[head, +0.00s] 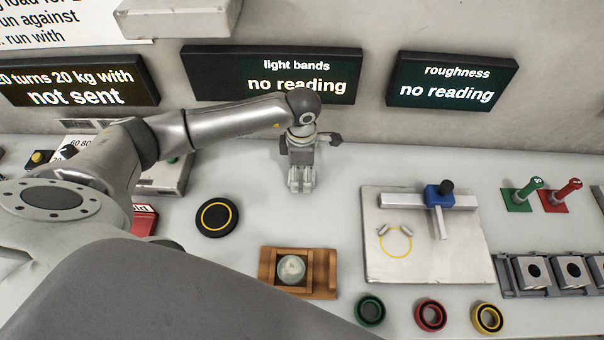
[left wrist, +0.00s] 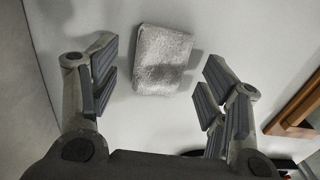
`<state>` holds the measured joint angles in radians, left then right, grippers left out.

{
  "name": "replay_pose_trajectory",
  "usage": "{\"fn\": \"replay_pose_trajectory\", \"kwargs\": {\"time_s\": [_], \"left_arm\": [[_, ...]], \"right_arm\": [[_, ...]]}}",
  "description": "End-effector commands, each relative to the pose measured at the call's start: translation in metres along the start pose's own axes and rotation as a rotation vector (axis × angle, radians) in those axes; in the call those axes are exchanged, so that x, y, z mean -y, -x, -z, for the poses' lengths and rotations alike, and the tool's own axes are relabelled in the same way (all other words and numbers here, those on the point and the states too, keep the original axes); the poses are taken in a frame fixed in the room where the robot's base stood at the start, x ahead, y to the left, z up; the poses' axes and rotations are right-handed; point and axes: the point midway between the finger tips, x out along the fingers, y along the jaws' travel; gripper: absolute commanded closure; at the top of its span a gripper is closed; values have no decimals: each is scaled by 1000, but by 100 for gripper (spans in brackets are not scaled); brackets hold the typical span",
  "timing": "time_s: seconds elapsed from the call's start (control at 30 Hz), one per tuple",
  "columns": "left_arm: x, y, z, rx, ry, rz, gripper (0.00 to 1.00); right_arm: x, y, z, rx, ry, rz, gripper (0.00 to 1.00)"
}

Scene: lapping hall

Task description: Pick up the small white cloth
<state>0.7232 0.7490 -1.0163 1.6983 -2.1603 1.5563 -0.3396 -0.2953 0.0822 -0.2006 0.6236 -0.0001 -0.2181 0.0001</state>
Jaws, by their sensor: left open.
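The small white cloth (left wrist: 162,60) lies as a flat, roughly square, fuzzy pad on the pale bench top in the left wrist view. My left gripper (head: 301,186) is open and points down over the bench, below the light bands display. In the left wrist view its two padded fingers stand apart, one on each side of the cloth, and the cloth appears beyond them, not gripped. I cannot make out the cloth in the head view, where the gripper seems to hide it. My right gripper is not in view.
A wooden holder (head: 323,273) with a round glassy piece (head: 291,269) stands in front of the gripper. A black disc (head: 217,217) lies left, a white plate (head: 380,268) with a blue slider right. The wall displays (head: 272,74) rise behind. Bare bench surrounds the gripper.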

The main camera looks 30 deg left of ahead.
Motion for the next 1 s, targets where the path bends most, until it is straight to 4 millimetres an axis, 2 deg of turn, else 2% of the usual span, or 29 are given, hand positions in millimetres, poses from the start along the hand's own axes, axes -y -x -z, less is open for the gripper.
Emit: {"fn": "replay_pose_trajectory", "kwargs": {"time_s": [0.13, 0.43, 0.8, 1.0], "left_arm": [[0, 0, 0, 0, 0, 0, 32], [0, 0, 0, 1, 0, 0, 70], [0, 2, 0, 2, 0, -1, 71], [-1, 18, -1, 4, -1, -4, 71]], "right_arm": [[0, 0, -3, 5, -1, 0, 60], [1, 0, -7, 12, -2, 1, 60], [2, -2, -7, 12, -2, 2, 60], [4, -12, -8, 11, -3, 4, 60]]}}
